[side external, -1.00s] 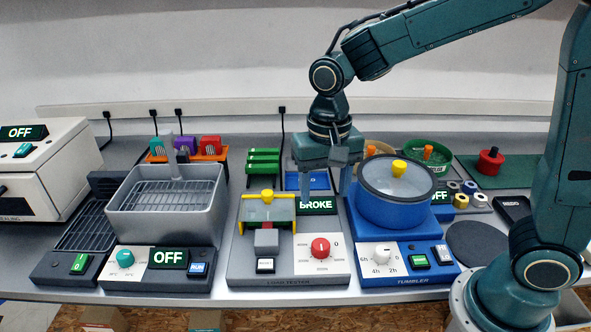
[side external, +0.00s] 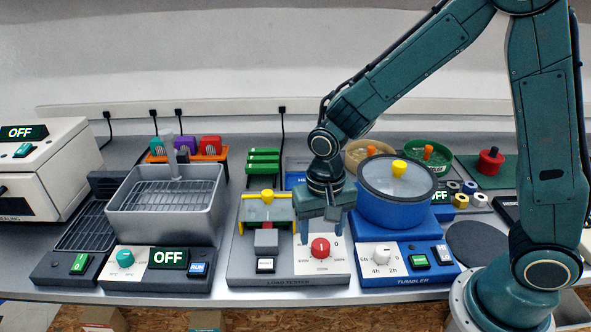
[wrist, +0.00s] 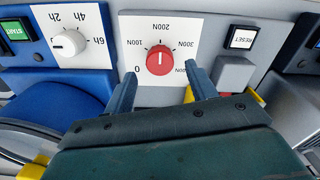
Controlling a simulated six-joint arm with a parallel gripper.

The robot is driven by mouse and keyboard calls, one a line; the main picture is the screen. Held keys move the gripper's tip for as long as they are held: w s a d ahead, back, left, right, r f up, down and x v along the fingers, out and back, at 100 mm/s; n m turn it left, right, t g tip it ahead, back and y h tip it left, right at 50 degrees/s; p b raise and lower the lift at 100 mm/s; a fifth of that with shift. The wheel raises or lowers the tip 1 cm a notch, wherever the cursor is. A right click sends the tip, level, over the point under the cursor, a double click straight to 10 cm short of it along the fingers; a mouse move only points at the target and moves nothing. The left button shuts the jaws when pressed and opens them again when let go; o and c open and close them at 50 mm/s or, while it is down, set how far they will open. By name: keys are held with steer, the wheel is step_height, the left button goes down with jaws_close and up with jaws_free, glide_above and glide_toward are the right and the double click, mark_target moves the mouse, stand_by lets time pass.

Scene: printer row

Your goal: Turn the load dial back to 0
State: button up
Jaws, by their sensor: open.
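The load dial (side external: 320,247) is a red round knob on the white panel of the load tester. In the wrist view the red dial (wrist: 159,60) shows a white pointer line toward the 200N label; the 0 mark (wrist: 137,69) is at its lower left there. My gripper (side external: 321,232) is open above and just behind the dial, pointing down. In the wrist view my gripper (wrist: 159,74) has one finger on each side of the dial, with gaps; contact is not visible. The tester's BROKE display is now hidden behind my gripper.
The reset button (side external: 265,265) and yellow-topped test fixture (side external: 267,197) are left of the dial. The blue tumbler (side external: 397,215), with its white timer dial (side external: 382,250), stands close on the right. A grey basket unit (side external: 165,210) is further left.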

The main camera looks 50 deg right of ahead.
mark_target(321, 244)
steer(key=shift+f, duration=1.6)
steer(key=c, duration=1)
